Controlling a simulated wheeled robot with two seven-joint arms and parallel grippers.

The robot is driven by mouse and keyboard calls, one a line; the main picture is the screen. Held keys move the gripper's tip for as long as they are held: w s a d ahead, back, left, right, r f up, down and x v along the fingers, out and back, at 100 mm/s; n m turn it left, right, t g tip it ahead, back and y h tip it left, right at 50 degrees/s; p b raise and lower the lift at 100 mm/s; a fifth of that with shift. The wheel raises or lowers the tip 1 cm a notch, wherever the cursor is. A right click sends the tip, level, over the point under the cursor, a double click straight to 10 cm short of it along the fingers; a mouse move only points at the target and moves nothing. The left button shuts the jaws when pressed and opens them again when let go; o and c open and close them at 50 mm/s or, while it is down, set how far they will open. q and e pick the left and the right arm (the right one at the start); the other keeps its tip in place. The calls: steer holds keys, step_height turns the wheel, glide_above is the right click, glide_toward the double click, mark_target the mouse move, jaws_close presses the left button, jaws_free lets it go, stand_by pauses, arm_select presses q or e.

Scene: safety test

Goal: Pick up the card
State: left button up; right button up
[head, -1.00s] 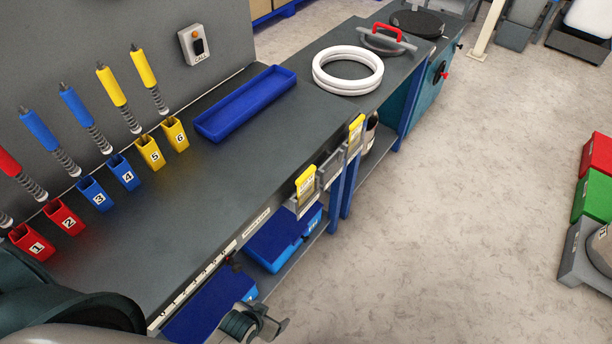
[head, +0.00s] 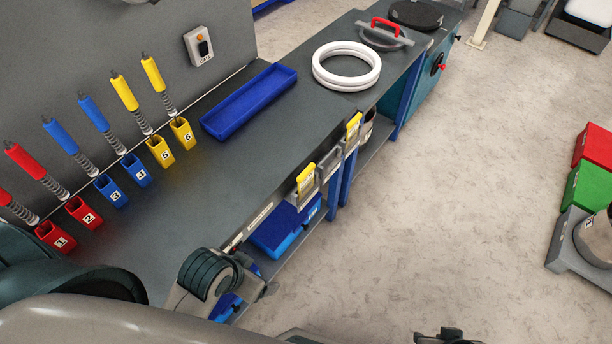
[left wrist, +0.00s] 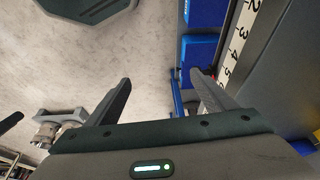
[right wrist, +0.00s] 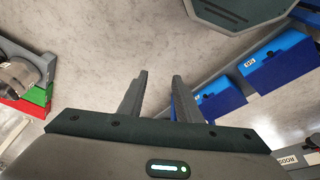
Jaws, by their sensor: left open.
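Yellow cards sit in grey holders on the front edge of the workbench: a nearer card (head: 306,179) and a farther card (head: 353,126). A grey holder (head: 331,162) between them shows no yellow card. My left gripper (head: 268,286) is in front of the bench edge, nearer to me than the cards and apart from them. In the left wrist view its fingers (left wrist: 162,85) are apart with nothing between them. My right gripper is partly seen at the bottom edge of the head view (head: 446,338). In the right wrist view its fingers (right wrist: 160,82) are apart and empty.
The workbench (head: 235,185) carries a blue tray (head: 250,101), white rings (head: 347,66) and numbered holders (head: 160,150) along the wall. Blue bins (head: 285,228) sit on the shelf below. Red (head: 594,146) and green (head: 588,187) boxes stand at right. The floor (head: 450,190) between is clear.

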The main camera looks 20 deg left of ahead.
arm_select(q)
steer(key=w+d+r+m+h, duration=0.35)
steer(key=w+d+m, duration=0.25)
steer(key=w+d, duration=0.45)
arm_select(e)
step_height(320, 180, down, 27)
steer(key=s+g, duration=0.1)
steer(key=s, duration=0.2)
arm_select(q)
step_height(320, 180, up, 19)
steer(key=m+g+y, duration=0.4)
steer(key=m+y, duration=0.1)
steer(key=m, duration=0.8)
glide_above(305, 170)
steer(key=shift+f+h, duration=0.2)
steer(key=shift+h, duration=0.05)
arm_select(e)
steer(key=s+d+f+g, duration=0.1)
steer(key=s+d+f, duration=0.2)
steer(key=s+f, duration=1.2)
steer(key=shift+s+f, duration=0.4)
steer(key=shift+s, duration=0.7)
steer(key=shift+d, duration=0.1)
